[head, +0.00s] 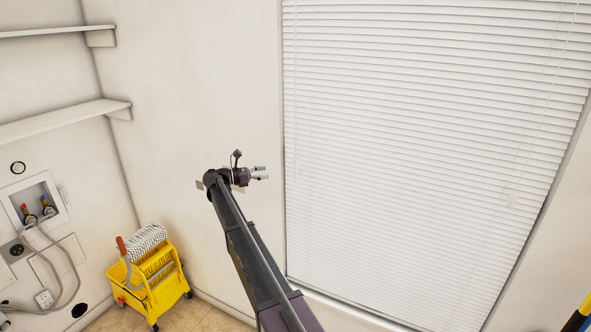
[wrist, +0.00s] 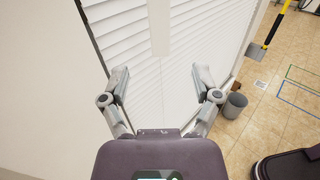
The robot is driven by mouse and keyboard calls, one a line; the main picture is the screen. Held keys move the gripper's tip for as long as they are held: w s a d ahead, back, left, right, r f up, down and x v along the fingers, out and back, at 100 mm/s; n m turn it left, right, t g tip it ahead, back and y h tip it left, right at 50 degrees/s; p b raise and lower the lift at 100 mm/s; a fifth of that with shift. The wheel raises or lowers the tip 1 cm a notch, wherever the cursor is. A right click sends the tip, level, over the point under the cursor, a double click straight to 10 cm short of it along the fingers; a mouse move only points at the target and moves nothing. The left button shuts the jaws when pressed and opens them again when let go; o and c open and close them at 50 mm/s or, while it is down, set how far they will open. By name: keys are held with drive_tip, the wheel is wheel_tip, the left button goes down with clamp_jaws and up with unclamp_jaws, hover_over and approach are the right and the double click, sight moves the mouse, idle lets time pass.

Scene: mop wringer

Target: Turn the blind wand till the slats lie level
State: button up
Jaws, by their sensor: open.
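The white window blind (head: 420,150) fills the right half of the head view. Its slats look tilted and nearly closed, with little gap between them. It also shows beyond my fingers in the wrist view (wrist: 205,35). A pale upright strip (wrist: 159,30), possibly the wand, hangs at the top middle of the wrist view, in line with the gap between my fingers. I cannot clearly make out the wand in the head view. My gripper (head: 264,173) (wrist: 160,75) is open and empty, left of the blind's left edge in the head view.
A yellow mop bucket (head: 155,285) stands in the left corner, below shelves (head: 65,118) and wall taps. A cord with a white tassel (head: 512,198) hangs at the blind's right. The wrist view shows a grey bin (wrist: 235,105) and a yellow-handled tool (wrist: 268,30).

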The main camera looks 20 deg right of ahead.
sight(294, 168)
drive_tip(key=d, duration=0.4)
drive_tip(key=s+d, duration=0.1)
drive_tip(key=d, duration=0.7)
drive_tip(key=shift+s+d, duration=0.25)
drive_tip(key=shift+s, duration=0.05)
clamp_jaws()
